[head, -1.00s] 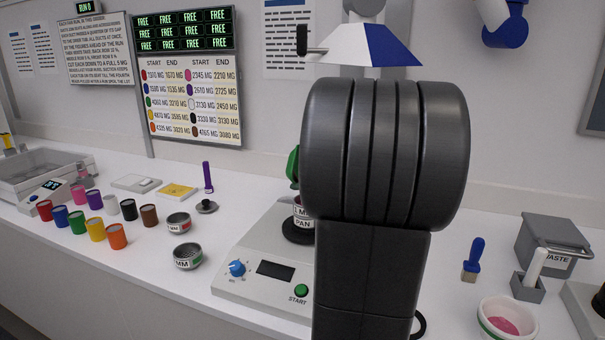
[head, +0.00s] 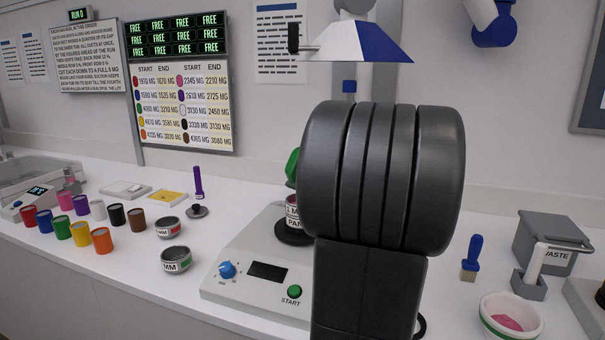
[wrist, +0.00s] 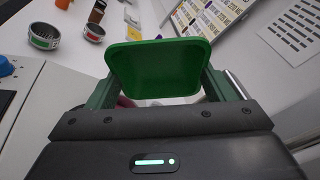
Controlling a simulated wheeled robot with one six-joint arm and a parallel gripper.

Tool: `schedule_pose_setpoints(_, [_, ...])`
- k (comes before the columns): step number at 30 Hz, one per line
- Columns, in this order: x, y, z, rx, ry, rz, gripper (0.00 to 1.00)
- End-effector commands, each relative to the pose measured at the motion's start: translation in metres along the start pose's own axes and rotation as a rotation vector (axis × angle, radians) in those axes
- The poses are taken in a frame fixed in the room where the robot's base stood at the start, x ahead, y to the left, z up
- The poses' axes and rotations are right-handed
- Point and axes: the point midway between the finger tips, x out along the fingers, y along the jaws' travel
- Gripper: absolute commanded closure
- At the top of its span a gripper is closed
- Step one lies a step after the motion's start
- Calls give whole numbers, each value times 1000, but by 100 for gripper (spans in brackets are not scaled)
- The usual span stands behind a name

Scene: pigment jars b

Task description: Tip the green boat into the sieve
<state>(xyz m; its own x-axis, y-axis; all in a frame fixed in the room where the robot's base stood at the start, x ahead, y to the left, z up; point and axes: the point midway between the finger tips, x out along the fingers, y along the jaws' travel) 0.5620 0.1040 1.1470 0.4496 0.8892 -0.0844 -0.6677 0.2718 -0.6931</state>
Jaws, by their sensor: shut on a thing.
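The green boat (wrist: 158,68) is held between the two fingers of my gripper (wrist: 162,90) in the wrist view. The wrist view looks onto a broad green face with a raised rim; I cannot tell whether powder is in it. In the head view a sliver of the green boat (head: 292,167) shows left of my dark arm, which hides the gripper. Just below it is the sieve stack (head: 292,212), labelled in part "1 M" and "PAN", on the shaker (head: 250,283). My arm covers its right side, and I cannot tell if the boat is over its opening.
Several coloured jars (head: 101,240) stand at the left. Two labelled sieve pans (head: 176,260) sit left of the shaker. A blue brush (head: 471,257), a bowl with pink powder (head: 510,318) and a grey waste bin (head: 552,240) stand at the right.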

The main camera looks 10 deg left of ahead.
Motion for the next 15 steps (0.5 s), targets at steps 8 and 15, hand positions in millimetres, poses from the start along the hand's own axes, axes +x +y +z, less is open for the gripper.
schedule_pose_setpoints(8, [-5,3,-6,23,-59,-56,46])
schedule_pose_setpoints(15, [-9,4,-8,43,-110,-103,46])
